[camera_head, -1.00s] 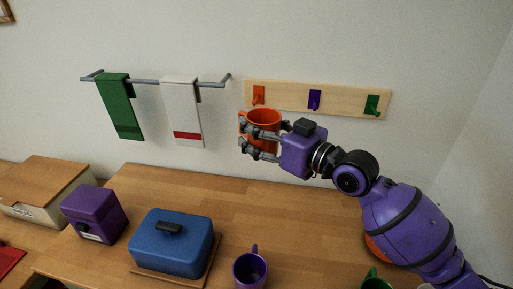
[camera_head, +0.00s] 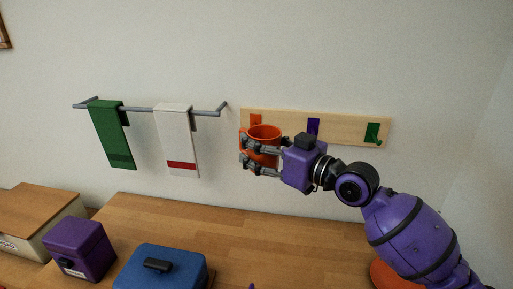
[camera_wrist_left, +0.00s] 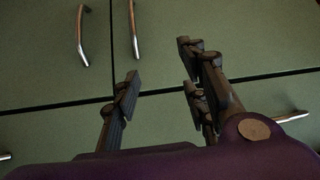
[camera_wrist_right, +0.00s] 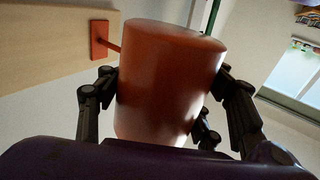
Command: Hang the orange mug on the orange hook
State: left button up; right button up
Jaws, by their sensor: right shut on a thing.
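The orange mug (camera_head: 264,134) is upright in my right gripper (camera_head: 248,153), in front of the wooden hook board. The gripper is shut around the mug's sides. The orange hook (camera_head: 256,119) is at the board's left end, just behind and above the mug's rim, and its lower part is hidden. In the right wrist view, the mug (camera_wrist_right: 170,85) fills the middle, and the orange hook (camera_wrist_right: 99,41) has its peg close to the mug's side. I cannot tell whether they touch or where the handle sits. My left gripper (camera_wrist_left: 160,80) is open and empty.
The board (camera_head: 350,127) also carries a purple hook (camera_head: 313,126) and a green hook (camera_head: 373,132). A towel rail (camera_head: 140,109) hangs left of it. A purple box (camera_head: 80,250) and a blue lidded dish (camera_head: 160,272) stand on the counter (camera_head: 220,225). Green cabinet fronts (camera_wrist_left: 240,35) face my left gripper.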

jog(key=shift+w+d+f+b, duration=0.15)
jog(key=shift+w+b, duration=0.15)
jog(key=shift+w, duration=0.25)
jog(key=shift+w+d+f+b, duration=0.1)
jog(key=shift+w+b, duration=0.15)
jog(key=shift+w, duration=0.3)
pick_arm(q)
jog(key=shift+y, duration=0.3)
jog(key=f+b, duration=0.1)
jog(key=s+a+f, duration=0.1)
jog(key=f+b, duration=0.1)
jog(key=f, duration=0.1)
jog(key=shift+s+a+b, duration=0.25)
jog(key=shift+s+b, duration=0.1)
jog(key=shift+s, duration=0.05)
pick_arm(e)
jog(key=w, duration=0.3)
jog(key=shift+w+d+f, duration=0.35)
jog(key=shift+d, duration=0.05)
pick_arm(q)
jog(key=shift+w+d, duration=0.1)
jog(key=shift+w, duration=0.05)
pick_arm(e)
jog(key=o, duration=1.1)
jog(key=shift+w, duration=0.1)
jog(key=o, duration=0.5)
jog(key=shift+w+f, duration=0.1)
pick_arm(q)
jog(key=shift+w, duration=0.1)
